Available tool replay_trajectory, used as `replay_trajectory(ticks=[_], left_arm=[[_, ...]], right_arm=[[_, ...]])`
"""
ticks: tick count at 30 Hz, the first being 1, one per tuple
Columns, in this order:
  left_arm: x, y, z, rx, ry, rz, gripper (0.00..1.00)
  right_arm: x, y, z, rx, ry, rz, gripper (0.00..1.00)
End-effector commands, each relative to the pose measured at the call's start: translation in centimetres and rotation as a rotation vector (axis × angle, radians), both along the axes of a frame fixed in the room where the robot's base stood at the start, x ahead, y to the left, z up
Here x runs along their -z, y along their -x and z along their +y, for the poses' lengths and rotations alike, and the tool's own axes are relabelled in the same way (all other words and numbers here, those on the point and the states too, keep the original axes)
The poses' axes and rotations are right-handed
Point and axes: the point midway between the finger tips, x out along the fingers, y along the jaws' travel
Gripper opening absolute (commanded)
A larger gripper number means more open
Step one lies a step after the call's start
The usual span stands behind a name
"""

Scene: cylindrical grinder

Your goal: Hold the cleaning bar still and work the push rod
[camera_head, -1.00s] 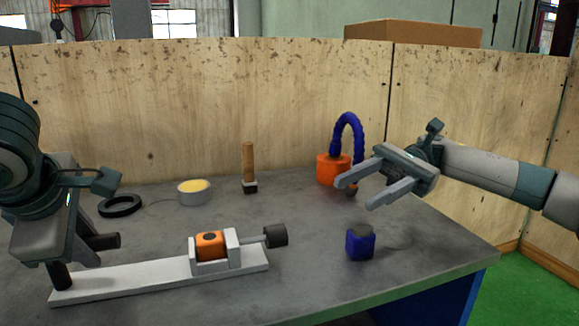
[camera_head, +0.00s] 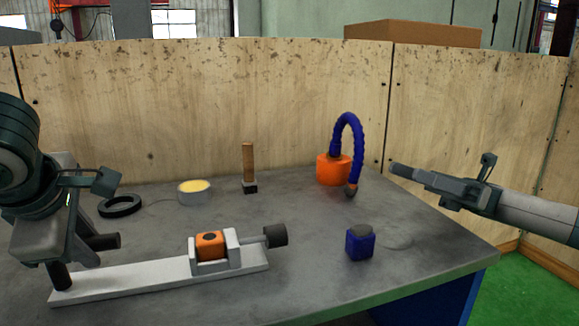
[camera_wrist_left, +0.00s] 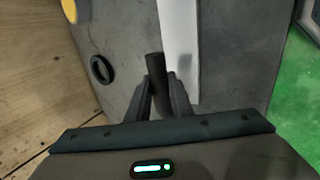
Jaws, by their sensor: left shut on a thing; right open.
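The cleaning bar (camera_head: 130,284) is a long pale bar lying on the table, with an orange block (camera_head: 211,246) in a grey bracket near its right end. The push rod (camera_head: 250,242) sticks out to the right of the bracket and ends in a black knob (camera_head: 275,235). My left gripper (camera_head: 80,258) is at the bar's left end, shut on a black cylindrical handle (camera_wrist_left: 156,66), which shows between the fingers in the left wrist view. My right gripper (camera_head: 405,172) is open and empty above the table's right side, seen nearly edge-on, away from the knob.
A blue block (camera_head: 360,244) with a dark top stands right of the knob. An orange pot with a blue hose (camera_head: 334,170), a wooden-handled brush (camera_head: 249,165), a yellow-topped tin (camera_head: 194,193) and a black ring (camera_head: 120,206) stand farther back. Wooden panels (camera_head: 220,100) close off the back.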

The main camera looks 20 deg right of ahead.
Motion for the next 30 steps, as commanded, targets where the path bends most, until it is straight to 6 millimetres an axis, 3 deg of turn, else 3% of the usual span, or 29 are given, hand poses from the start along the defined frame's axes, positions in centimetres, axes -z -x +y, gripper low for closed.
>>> replay_trajectory(ticks=[14, 19, 23, 30], left_arm=[[0.0, 0.0, 0.0, 0.001, 0.001, 0.0, 0.0], [0.0, 0.0, 0.0, 0.001, 0.001, 0.0, 0.0], [0.0, 0.0, 0.0, 0.001, 0.001, 0.0, 0.0], [0.0, 0.0, 0.0, 0.0, 0.0, 0.0, 0.0]], right_arm=[[0.0, 0.0, 0.0, 0.001, -0.001, 0.001, 0.45], [-0.1, 0.1, 0.8, -0.021, 0.016, -0.02, 0.45], [-0.3, 0.4, 2.9, -0.075, 0.067, -0.079, 0.45], [-0.6, 1.8, 9.9, -0.283, 0.262, -0.317, 0.45]])
